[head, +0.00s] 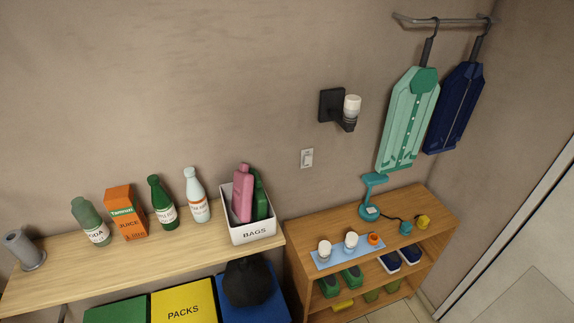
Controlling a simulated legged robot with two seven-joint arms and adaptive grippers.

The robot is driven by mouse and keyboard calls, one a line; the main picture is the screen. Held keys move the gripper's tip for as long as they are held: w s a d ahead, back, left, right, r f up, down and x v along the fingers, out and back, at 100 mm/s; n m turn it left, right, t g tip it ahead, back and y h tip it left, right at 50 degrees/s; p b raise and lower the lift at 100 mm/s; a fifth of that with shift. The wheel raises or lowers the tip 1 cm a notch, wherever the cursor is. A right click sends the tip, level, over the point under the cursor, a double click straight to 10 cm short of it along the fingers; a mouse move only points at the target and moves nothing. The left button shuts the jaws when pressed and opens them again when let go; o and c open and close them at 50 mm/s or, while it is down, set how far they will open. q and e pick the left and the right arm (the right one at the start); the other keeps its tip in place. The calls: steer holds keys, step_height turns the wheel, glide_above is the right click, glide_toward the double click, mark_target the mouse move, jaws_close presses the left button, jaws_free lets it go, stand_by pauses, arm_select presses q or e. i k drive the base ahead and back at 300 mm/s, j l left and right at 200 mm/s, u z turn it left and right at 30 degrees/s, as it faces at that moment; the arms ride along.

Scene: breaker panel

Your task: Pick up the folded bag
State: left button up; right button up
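A white box labelled BAGS (252,233) stands at the right end of the left wooden shelf. The box walls hide the lower parts of both. Neither of my grippers shows in the head view.
Left of the box stand a white bottle (197,200), a green bottle (162,205), an orange carton (125,215) and a soda bottle (91,224). A dark rounded thing (247,284) is below the box. A lower cabinet (310,275) stands to the right.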

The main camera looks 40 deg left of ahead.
mark_target(243, 185)
steer(key=u, duration=1.85)
